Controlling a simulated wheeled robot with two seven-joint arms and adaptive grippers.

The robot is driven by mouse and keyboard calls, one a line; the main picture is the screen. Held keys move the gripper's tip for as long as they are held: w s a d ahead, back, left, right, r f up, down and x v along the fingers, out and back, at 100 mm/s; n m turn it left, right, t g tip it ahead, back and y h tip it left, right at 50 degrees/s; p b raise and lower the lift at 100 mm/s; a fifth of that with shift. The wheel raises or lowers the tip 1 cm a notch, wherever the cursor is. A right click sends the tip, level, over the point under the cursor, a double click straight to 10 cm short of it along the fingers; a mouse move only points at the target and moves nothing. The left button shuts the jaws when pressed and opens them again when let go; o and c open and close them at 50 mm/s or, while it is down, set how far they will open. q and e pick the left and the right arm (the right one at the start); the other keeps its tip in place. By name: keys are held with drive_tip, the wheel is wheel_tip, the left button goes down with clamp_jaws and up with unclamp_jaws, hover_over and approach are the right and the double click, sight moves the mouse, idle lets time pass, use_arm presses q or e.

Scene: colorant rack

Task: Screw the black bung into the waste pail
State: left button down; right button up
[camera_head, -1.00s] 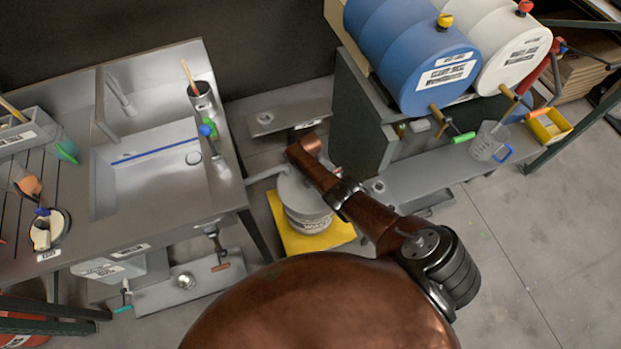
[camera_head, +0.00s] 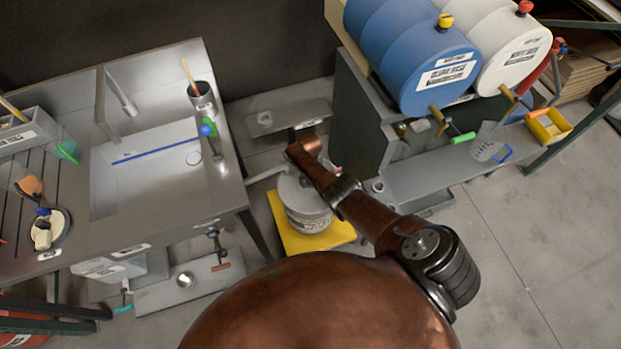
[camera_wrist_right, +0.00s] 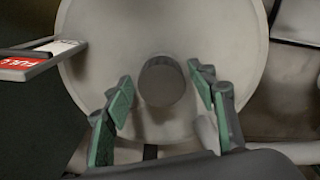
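The waste pail (camera_head: 308,212) is a grey lidded drum with a "WASTE" label, standing on the floor between the sink bench and the drum stand. My right arm reaches over its lid in the head view, and the wrist hides part of the lid there. The right wrist view looks down on the pale round lid (camera_wrist_right: 225,35). The dark round bung (camera_wrist_right: 161,80) sits at the lid's middle. My right gripper (camera_wrist_right: 160,88) is open, its green-padded fingers on either side of the bung, with small gaps showing. Whether the bung is threaded in cannot be seen. My left gripper is out of view.
A yellow mat (camera_head: 285,233) lies under the pail. The sink bench (camera_head: 150,235) is to the left. A dark stand (camera_head: 358,120) with a blue drum (camera_head: 415,50) and a white drum (camera_head: 510,55) is to the right. A red-labelled tag (camera_wrist_right: 22,65) juts in beside the lid.

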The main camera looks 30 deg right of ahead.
drive_tip(key=shift+o, duration=0.3)
drive_tip(key=shift+a+r, duration=0.15)
drive_tip(key=shift+r, duration=0.35)
wheel_tip(320, 180, up, 11)
idle(0.4)
